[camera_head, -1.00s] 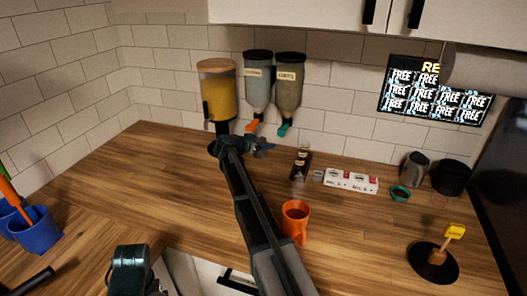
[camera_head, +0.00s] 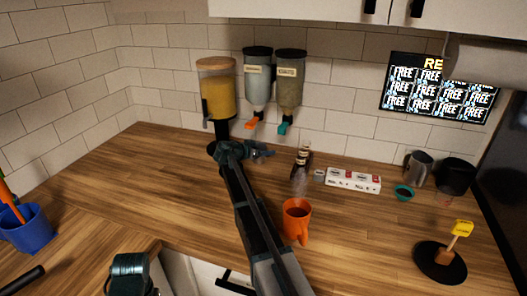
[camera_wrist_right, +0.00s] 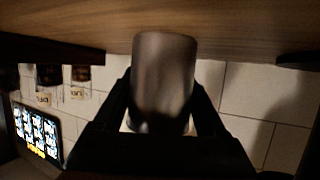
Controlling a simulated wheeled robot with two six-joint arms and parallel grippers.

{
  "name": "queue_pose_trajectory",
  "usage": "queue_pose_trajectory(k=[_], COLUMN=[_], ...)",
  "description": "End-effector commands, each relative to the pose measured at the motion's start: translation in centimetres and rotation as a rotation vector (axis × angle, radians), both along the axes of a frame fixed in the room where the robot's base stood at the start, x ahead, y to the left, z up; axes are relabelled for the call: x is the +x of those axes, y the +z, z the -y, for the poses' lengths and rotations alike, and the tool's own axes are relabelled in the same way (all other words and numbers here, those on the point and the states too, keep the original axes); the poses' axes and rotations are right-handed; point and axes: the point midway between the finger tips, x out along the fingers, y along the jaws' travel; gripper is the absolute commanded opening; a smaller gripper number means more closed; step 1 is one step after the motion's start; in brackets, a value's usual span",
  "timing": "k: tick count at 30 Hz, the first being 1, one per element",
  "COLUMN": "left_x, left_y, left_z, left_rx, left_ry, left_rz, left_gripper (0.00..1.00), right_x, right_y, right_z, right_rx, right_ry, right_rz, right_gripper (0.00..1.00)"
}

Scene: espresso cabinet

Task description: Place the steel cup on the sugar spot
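The steel cup (camera_wrist_right: 163,75) is a plain grey cylinder, seen close up in the right wrist view, which shows the scene upside down. It stands between the two fingers of my right gripper (camera_wrist_right: 163,105), which look closed against its sides. Its base end is close to the wooden counter; I cannot tell whether it touches. I cannot make out a marked sugar spot.
Two wall dispensers (camera_head: 257,80) hang beside the yellow one. Small dark bottles (camera_head: 303,158), a white box (camera_head: 352,180) and a grey pitcher (camera_head: 418,168) stand along the wall.

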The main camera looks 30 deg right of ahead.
Motion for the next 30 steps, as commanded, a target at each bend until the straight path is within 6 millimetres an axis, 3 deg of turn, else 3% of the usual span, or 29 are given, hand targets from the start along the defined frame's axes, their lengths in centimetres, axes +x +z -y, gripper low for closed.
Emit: queue_pose_trajectory(k=[1,3,14,30], left_x=[0.0,0.0,0.0,0.0], left_y=[0.0,0.0,0.5,4.4], left_z=[0.0,0.0,0.0,0.0], left_rx=[0.000,0.000,0.000,0.000], left_ry=[0.000,0.000,0.000,0.000], left_rz=[0.000,0.000,0.000,0.000], left_gripper=[0.97,0.97,0.97,0.97], right_x=[0.0,0.0,0.0,-2.9], right_y=[0.0,0.0,0.5,4.4], right_z=[0.0,0.0,0.0,-8.6], right_rx=[0.000,0.000,0.000,0.000], right_ry=[0.000,0.000,0.000,0.001], right_rz=[0.000,0.000,0.000,-0.001], right_gripper=[0.85,0.97,0.97,0.97])
